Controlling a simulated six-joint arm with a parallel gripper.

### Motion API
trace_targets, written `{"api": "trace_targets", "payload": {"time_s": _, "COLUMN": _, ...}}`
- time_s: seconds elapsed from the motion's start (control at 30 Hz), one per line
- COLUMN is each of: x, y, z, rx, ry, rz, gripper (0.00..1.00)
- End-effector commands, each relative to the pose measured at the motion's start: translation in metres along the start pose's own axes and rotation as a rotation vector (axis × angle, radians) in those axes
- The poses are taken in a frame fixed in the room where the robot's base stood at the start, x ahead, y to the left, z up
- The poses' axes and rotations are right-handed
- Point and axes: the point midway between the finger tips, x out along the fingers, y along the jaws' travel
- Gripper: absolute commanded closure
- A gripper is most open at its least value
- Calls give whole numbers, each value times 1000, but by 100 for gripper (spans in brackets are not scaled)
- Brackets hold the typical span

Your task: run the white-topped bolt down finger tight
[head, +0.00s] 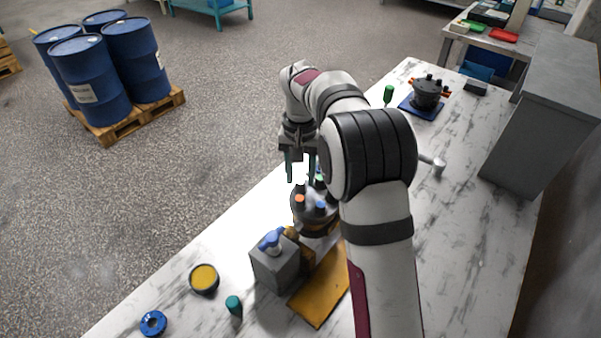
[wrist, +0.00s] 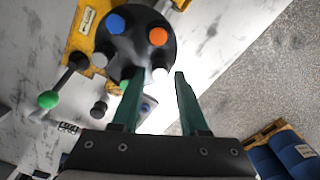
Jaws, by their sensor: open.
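The dark round motor (head: 312,222) stands on a yellow base, partly hidden by my arm in the head view. The motor (wrist: 135,48) shows in the wrist view with blue (wrist: 115,24), orange (wrist: 158,36) and green bolt tops at its rim. The white-topped bolt (wrist: 160,75) is at the rim nearest my gripper (wrist: 159,72). My gripper is open and empty, pointing down at the motor in the head view (head: 301,178). The bolt appears between its fingertips in the wrist view. I cannot tell how deep the bolt sits or whether a finger touches it.
A grey block (head: 275,267) with a blue-topped part stands beside the motor. A yellow-filled tub (head: 204,278), a green-topped item (head: 234,305) and a blue ring (head: 153,323) are at the front left. Another motor (head: 427,93) stands at the back. Bench at right is mostly clear.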

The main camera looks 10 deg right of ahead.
Motion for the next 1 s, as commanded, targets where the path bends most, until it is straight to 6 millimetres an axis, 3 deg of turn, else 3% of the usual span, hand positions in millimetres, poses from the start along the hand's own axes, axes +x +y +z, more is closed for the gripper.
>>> {"api": "trace_targets", "payload": {"time_s": 1.0, "x": 20, "y": 0, "z": 0, "rx": 1, "ry": -2, "rz": 0, "gripper": 56}}
